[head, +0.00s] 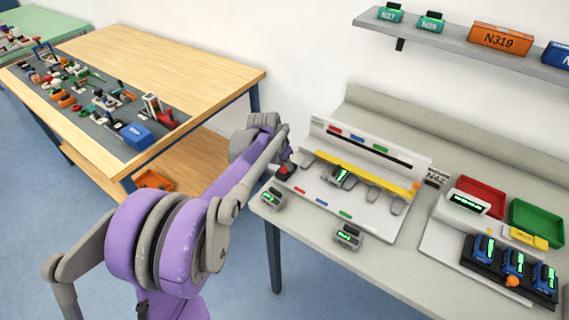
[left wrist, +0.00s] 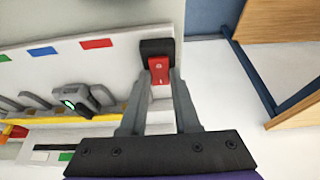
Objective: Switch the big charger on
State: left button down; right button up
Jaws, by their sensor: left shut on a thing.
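The big charger (head: 415,160) is a long white unit on the grey bench, with a yellow bar, a row of grey cradles and red, blue and green marks. A grey device with a green screen (head: 341,176) sits in one cradle. At the charger's left end, my left gripper (head: 286,169) is at a red switch, mostly hidden by the gripper in the head view. In the left wrist view the red switch (left wrist: 158,70) stands by a black block (left wrist: 157,48), and the fingers are shut on it. I cannot tell the switch's position. My right gripper is not in view.
Two grey devices (head: 348,236) (head: 272,198) lie at the bench's front edge. A smaller charger (head: 455,245) with blue batteries (head: 513,263) stands right, near red (head: 482,195) and green (head: 537,222) trays. A wooden table (head: 190,65) with many items stands left.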

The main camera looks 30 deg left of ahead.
aim_at(284, 169)
pick_arm(q)
jog(key=shift+w+r+g, duration=0.1)
jog(key=shift+w+g, duration=0.15)
jog(key=shift+g, duration=0.45)
jog(key=shift+w+g+p, duration=0.2)
jog(key=shift+g+p, duration=0.1)
jog(key=shift+g, duration=0.7)
jog(key=c, duration=0.6)
grip_release()
jog(key=shift+c, duration=0.2)
notch_tip(284, 169, up, 11)
jog(key=s, duration=0.1)
jog(key=shift+p, duration=0.3)
